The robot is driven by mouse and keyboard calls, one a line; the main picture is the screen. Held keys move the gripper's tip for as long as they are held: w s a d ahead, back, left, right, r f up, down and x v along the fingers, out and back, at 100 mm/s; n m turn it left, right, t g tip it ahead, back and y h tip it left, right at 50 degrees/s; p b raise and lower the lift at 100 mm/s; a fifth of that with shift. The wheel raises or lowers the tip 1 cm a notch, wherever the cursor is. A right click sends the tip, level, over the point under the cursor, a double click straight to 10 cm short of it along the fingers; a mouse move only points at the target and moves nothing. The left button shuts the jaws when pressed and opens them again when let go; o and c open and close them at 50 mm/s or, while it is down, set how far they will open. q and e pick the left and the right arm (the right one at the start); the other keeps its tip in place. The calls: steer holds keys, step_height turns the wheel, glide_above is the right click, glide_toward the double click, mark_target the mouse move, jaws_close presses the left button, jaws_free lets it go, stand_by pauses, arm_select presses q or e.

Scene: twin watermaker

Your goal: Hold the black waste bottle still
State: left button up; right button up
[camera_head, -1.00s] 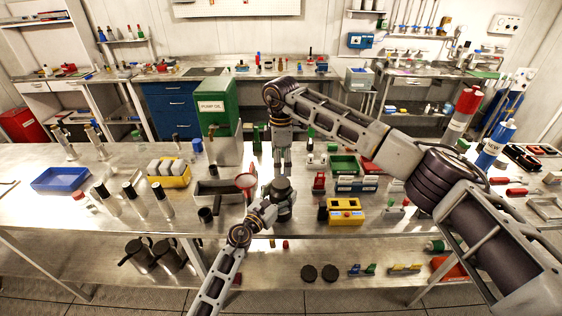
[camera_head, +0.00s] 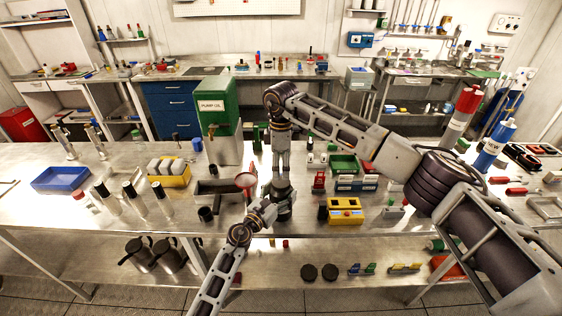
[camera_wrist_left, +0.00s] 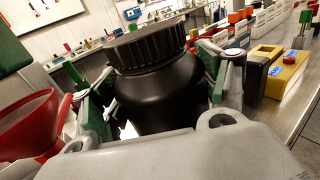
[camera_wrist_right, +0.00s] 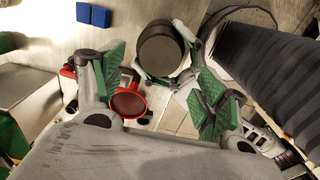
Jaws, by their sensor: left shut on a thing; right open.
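The black waste bottle (camera_head: 283,206) stands upright near the front edge of the table. In the left wrist view its wide ridged cap (camera_wrist_left: 148,44) is on top. My left gripper (camera_head: 267,212) is shut around the bottle body (camera_wrist_left: 160,95), with a green pad on each side. My right gripper (camera_head: 281,176) points down just above the cap. In the right wrist view its green-padded fingers are spread, and the round cap top (camera_wrist_right: 160,52) shows between and beyond them. Whether those fingers touch the cap cannot be told.
A red funnel (camera_head: 245,180) stands close left of the bottle, near a grey tray (camera_head: 222,187). The green pump oil container (camera_head: 217,110) is behind it. A yellow box (camera_head: 345,211) with a red button sits to the right.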

mark_target(281, 181)
steer(key=shift+f, duration=3.2)
steer(key=c, duration=1.1)
